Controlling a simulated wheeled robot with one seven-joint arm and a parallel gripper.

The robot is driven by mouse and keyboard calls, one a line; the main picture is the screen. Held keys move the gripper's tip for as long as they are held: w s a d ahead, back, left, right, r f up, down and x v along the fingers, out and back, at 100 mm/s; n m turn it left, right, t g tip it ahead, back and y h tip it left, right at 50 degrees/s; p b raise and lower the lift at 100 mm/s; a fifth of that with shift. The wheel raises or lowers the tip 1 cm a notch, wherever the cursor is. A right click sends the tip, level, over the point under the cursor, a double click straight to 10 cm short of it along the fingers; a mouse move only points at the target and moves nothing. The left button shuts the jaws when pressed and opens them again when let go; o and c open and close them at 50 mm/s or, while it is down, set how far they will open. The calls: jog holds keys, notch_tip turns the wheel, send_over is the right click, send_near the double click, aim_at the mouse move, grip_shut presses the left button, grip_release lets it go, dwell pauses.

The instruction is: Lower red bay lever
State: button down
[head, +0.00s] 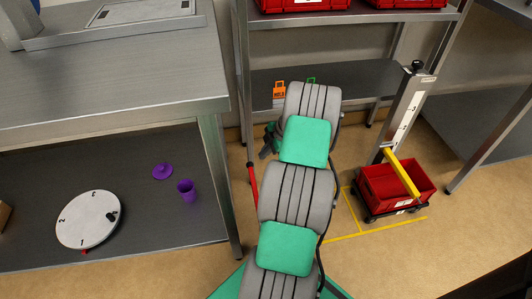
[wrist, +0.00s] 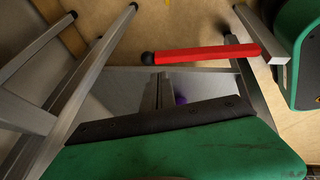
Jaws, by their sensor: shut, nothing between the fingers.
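A red lever shows as a thin upright bar (head: 253,183) just left of my arm in the head view, near the workbench leg. In the wrist view it is a red bar (wrist: 205,54) with a black ball at its left end; its right end meets grey framework. My gripper (wrist: 158,80) shows in the wrist view as narrow grey fingers beyond a dark strip and green housing. It is shut and empty, and the red lever appears above it, apart from it. In the head view my arm mostly hides the gripper.
At right, a red crate (head: 380,187) sits on a trolley beneath a yellow bar (head: 402,172). Red bins (head: 300,4) are on the rack above.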

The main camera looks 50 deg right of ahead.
aim_at(251, 166)
jog(key=b+x, duration=0.1)
jog(key=x, duration=0.1)
jog(key=b+x, duration=0.1)
jog(key=x, duration=0.2)
jog(key=d+x, duration=0.1)
jog(key=x, duration=0.2)
jog(key=shift+w+f+b, duration=0.1)
jog(key=shift+w+b, duration=0.3)
jog(key=shift+w, duration=0.05)
jog(key=shift+w+f, duration=0.15)
jog(key=shift+w, duration=0.15)
jog(key=f+b, duration=0.4)
jog(key=shift+w+d+f, duration=0.1)
jog(key=shift+w+d, duration=0.15)
jog(key=shift+w, duration=0.15)
jog(key=shift+s, duration=0.1)
